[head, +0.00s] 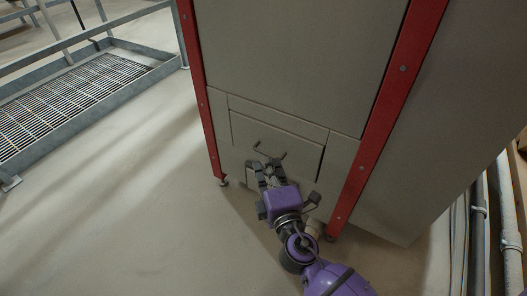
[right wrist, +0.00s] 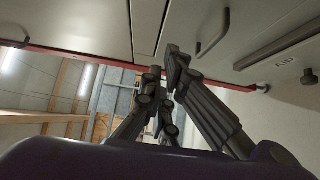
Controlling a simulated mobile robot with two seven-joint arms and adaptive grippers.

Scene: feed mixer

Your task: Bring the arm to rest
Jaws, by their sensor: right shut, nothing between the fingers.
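My right arm comes in from the bottom of the head view, and its purple-and-black right gripper (head: 263,167) is in front of the low part of a grey machine (head: 290,60). In the right wrist view the fingers (right wrist: 164,80) are close together, with nothing seen held. The gripper overlaps the lower part of a drawer panel (head: 295,152) in the head view. I cannot tell whether it touches the panel. My left gripper is not in view.
The panel has a dark handle (head: 268,150), and red posts (head: 390,100) edge the machine. Pipes (head: 510,215) run along the right. A railed metal grating (head: 75,100) lies at the left. The floor (head: 110,220) between is clear.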

